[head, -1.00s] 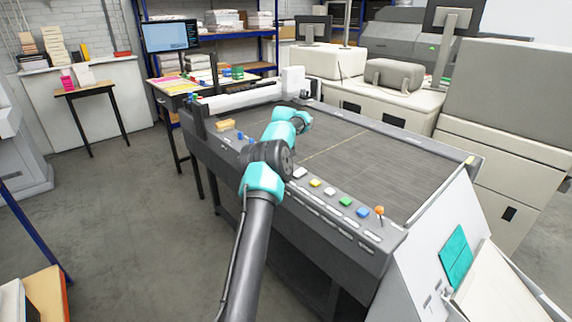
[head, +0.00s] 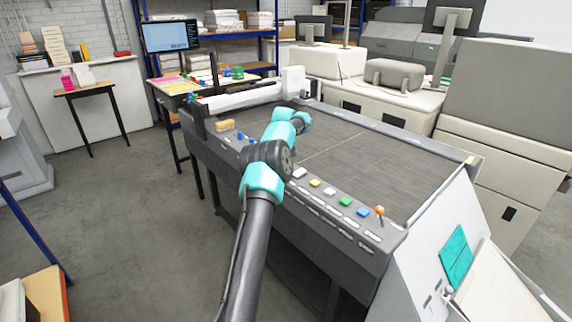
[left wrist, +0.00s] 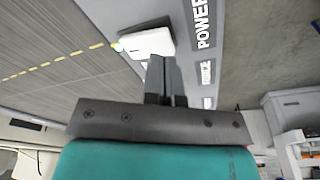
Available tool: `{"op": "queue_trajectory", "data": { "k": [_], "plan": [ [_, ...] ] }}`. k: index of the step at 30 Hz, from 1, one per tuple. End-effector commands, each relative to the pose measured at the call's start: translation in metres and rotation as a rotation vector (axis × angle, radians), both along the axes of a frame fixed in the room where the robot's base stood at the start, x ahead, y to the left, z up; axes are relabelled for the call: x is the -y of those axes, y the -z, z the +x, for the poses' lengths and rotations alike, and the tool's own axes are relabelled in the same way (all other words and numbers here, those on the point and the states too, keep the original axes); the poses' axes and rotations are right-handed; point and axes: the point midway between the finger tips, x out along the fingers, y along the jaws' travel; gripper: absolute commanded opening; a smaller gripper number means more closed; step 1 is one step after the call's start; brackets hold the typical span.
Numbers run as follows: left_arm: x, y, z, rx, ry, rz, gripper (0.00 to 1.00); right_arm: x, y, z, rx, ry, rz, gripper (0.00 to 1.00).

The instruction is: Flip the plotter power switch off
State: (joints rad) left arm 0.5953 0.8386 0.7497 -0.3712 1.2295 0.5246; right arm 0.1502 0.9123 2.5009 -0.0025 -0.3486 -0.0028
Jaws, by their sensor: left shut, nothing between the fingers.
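The plotter (head: 340,215) has a row of coloured switches along its near edge. The white switch (head: 300,173) is the left one of this row to the right of my arm. In the left wrist view a white switch (left wrist: 148,42) sits beside the POWER label (left wrist: 203,20). My left gripper (left wrist: 160,62) is shut and empty, its fingertips at the lower edge of that switch. I cannot tell whether they touch it or which way it is tilted. In the head view the left gripper is hidden behind my arm. The right gripper is not in view.
A yellow switch (head: 315,183), a green one (head: 345,201), a blue one (head: 362,212) and an orange-knobbed lever (head: 380,211) stand farther right along the edge. A white gantry (head: 240,97) crosses the bed's far left part. The rest of the bed is clear.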

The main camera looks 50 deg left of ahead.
Motion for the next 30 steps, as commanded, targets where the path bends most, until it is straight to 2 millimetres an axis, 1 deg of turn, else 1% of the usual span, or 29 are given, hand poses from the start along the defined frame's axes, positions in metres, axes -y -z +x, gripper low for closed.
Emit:
{"op": "queue_trajectory", "data": {
  "k": [30],
  "plan": [
    [0.000, 0.012, 0.000, -0.001, 0.000, 0.000, 0.00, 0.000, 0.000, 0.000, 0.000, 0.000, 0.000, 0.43]
  ]
}}
